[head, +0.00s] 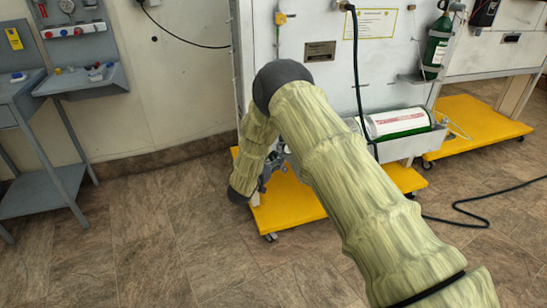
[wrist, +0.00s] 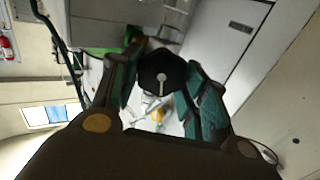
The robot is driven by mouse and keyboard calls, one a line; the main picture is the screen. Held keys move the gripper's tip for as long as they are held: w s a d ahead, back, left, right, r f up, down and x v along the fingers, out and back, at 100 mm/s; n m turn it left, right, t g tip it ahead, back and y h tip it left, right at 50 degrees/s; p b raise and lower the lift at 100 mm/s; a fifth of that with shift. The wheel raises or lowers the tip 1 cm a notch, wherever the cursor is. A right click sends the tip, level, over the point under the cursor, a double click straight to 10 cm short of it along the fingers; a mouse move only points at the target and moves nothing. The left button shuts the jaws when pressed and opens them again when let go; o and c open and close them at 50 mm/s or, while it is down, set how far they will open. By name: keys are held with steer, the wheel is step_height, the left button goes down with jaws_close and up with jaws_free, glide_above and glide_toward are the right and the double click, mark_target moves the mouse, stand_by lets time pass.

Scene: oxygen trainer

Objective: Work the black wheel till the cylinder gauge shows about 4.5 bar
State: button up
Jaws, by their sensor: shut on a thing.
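The black wheel (wrist: 162,76) is in the middle of the wrist view, a dark many-sided knob with a pale pointer-like mark on its face. My gripper (wrist: 163,70) has one teal-padded finger on each side of it and is shut on it. In the head view my sleeved arm hides the wheel and most of the gripper. A white and green cylinder (head: 398,122) lies in a tray on the panel's low side. I cannot make out the cylinder gauge or its reading in either view.
A yellow wheeled base (head: 290,205) carries the white panel (head: 315,22). A dark green bottle (head: 436,45) hangs at the right. A black hose (head: 358,75) runs down the panel. A grey stand (head: 90,80) is at the left. The floor in front is clear, except for a cable (head: 475,215).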

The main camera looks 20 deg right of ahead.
steer(key=shift+m, duration=1.5)
steer(key=o, duration=1)
steer(key=shift+s, duration=0.15)
steer(key=v, duration=1.1)
steer(key=shift+s+a, duration=0.25)
steer(key=shift+a, duration=0.05)
